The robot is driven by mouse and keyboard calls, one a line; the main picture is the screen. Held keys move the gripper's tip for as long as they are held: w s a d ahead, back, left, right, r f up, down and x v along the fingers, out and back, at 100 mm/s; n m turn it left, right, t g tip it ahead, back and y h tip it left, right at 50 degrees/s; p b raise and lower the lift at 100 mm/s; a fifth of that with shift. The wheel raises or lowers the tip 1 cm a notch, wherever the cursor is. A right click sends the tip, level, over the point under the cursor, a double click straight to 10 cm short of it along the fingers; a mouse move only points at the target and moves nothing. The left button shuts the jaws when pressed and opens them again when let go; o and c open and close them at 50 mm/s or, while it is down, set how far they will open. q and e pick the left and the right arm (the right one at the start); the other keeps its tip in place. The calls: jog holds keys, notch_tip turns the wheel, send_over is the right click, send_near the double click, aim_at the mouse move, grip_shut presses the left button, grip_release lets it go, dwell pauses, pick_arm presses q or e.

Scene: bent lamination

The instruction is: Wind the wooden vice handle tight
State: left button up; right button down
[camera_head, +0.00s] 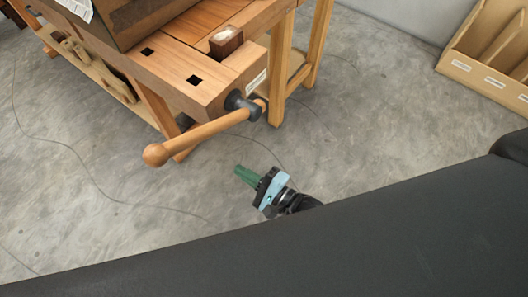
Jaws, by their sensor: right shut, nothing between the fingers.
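The wooden vice handle (205,131) is a pale round bar with a ball at its left end. It passes through a dark metal hub (240,104) on the end of the wooden workbench (172,81). My right gripper (247,175), with green fingers and a light blue body, is shut and empty. In the picture it is below and to the right of the handle's ball end, apart from it. My left gripper is not in view.
A wooden rack with labels (487,78) stands at the upper right. Bare concrete floor (365,130) lies between bench and rack. Thin dark lines cross the floor.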

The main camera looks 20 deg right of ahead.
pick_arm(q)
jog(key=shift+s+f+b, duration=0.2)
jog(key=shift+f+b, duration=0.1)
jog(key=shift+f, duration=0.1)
pick_arm(e)
jog(key=w+d+f+n, duration=0.1)
jog(key=w+d+n, duration=0.4)
jog(key=d, duration=0.1)
jog(key=shift+d+f, duration=0.3)
